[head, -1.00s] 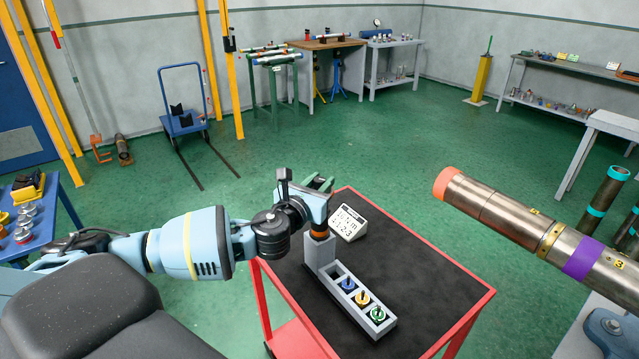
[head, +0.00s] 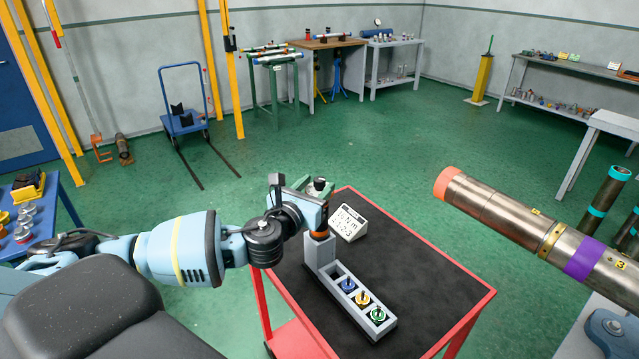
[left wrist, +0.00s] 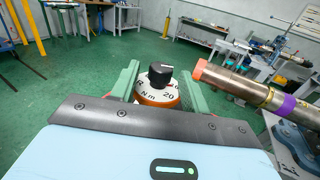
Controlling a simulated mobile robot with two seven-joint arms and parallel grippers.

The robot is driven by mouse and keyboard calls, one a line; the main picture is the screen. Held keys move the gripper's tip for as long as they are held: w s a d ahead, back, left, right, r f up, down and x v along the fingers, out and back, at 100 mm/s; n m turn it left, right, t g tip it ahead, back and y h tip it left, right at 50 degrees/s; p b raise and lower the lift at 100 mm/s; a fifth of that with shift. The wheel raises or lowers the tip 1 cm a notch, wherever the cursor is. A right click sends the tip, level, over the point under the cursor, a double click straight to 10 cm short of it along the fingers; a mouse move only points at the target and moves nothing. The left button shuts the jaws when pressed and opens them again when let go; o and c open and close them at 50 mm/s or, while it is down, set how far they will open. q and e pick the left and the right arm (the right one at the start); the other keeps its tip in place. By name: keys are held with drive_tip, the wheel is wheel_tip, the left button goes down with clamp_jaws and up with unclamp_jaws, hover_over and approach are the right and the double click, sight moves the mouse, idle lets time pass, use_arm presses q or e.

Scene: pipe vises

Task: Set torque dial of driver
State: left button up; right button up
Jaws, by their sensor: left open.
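The driver stands upright in a grey holder (head: 322,252) on the cart; its orange part (head: 319,233) shows below my left gripper (head: 314,187). In the left wrist view the driver's dial (left wrist: 158,88) has a black knob, a white face with "Nm" and "20", and an orange rim. The two green fingers of my left gripper (left wrist: 160,80) are open, one on each side of the dial. I cannot tell whether they touch it. A white sign (head: 348,223) with dark writing, too small to read surely, stands beside the holder.
The holder's tray carries blue (head: 348,285), yellow (head: 362,298) and green (head: 377,315) round pieces. The red cart's dark top (head: 420,275) is otherwise clear. A large metal pipe (head: 530,225) with an orange end juts in from the right.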

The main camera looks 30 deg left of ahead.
use_arm(q)
drive_tip(key=s, duration=0.5)
drive_tip(key=shift+s+d, duration=0.25)
drive_tip(key=shift+s, duration=0.05)
drive_tip(key=s+d+f+n+g, duration=0.35)
drive_tip(key=s+f+n, duration=0.25)
drive_tip(key=f+n, duration=0.2)
drive_tip(key=s+d+f+n+g, duration=0.3)
drive_tip(key=s+d+f+n, duration=0.2)
drive_tip(key=f+n, duration=0.3)
drive_tip(key=s+d+f+n+g+h, duration=0.1)
drive_tip(key=s+f+n+g, duration=0.4)
drive_tip(key=s+n, duration=0.55)
drive_tip(key=s+d+f+n+g+h, duration=0.15)
drive_tip(key=s+f+n+g, duration=0.4)
drive_tip(key=s, duration=0.75)
drive_tip(key=w+d+f+n+t, duration=0.1)
drive_tip(key=w+d+f+t, duration=0.1)
drive_tip(key=w+f+t, duration=0.4)
wheel_tip(320, 180, down, 3)
drive_tip(key=t+h, duration=0.1)
drive_tip(key=t, duration=0.1)
drive_tip(key=shift+w+d+r+t, duration=0.15)
drive_tip(key=shift+w+d+t, duration=0.05)
drive_tip(key=shift+d+t, duration=0.1)
